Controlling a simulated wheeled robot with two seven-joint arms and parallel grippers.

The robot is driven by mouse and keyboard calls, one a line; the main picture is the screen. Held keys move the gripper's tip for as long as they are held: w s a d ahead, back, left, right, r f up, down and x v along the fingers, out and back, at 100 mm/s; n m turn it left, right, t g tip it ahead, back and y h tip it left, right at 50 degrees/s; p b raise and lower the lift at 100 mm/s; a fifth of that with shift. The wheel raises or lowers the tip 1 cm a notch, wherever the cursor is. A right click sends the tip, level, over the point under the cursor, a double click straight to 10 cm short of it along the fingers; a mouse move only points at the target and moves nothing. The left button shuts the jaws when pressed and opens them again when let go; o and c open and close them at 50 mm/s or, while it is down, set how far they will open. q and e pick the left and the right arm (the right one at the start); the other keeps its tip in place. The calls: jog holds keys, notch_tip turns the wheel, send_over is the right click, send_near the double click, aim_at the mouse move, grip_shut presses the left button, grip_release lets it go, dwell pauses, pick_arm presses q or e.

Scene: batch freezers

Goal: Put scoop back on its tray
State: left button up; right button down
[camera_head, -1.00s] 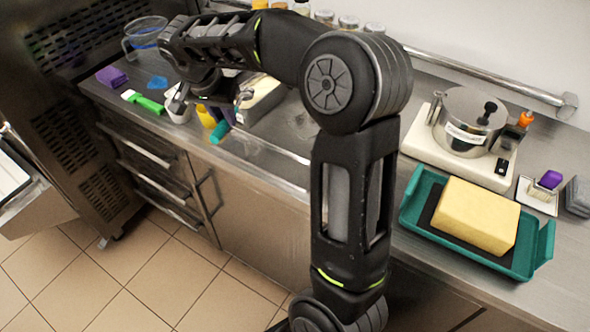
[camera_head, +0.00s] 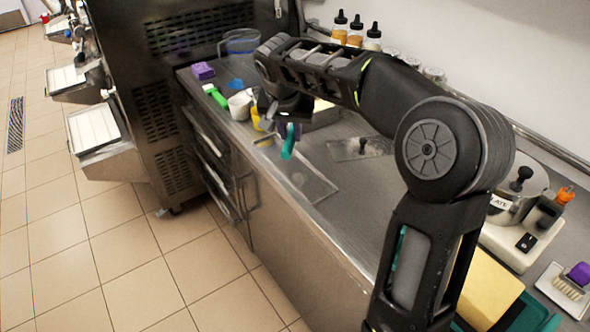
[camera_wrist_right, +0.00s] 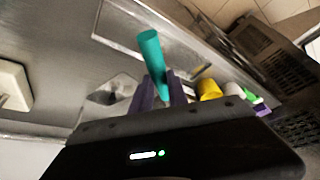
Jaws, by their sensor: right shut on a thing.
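My right gripper (camera_head: 284,128) is over the far part of the counter and is shut on the scoop, whose teal handle (camera_head: 289,141) sticks out below it. In the right wrist view the teal handle (camera_wrist_right: 152,52) stands up between the purple fingers (camera_wrist_right: 160,97). The scoop's head is hidden. A flat metal tray (camera_head: 345,151) with a small dark item on it lies to the right of the gripper. A shallow rectangular tray or recess (camera_head: 308,181) lies along the front edge. I cannot tell which is the scoop's tray. My left gripper is out of view.
A white cup (camera_head: 240,105), a yellow item (camera_head: 257,118), a green brush (camera_head: 215,96), a purple sponge (camera_head: 203,71) and a clear jug (camera_head: 240,43) crowd the far left. Bottles (camera_head: 356,31) stand along the wall. A scale (camera_head: 519,245) and a small brush (camera_head: 570,281) are at right.

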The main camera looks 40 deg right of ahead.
jog(key=shift+s+d, duration=0.1)
jog(key=shift+s, duration=0.05)
jog(key=shift+f, duration=0.1)
notch_tip(320, 180, down, 6)
jog(key=shift+p, duration=0.3)
jog(key=shift+f, duration=0.1)
notch_tip(320, 180, down, 3)
jog(key=shift+f, duration=0.25)
jog(key=shift+f, duration=0.3)
jog(key=c, duration=1.3)
grip_release()
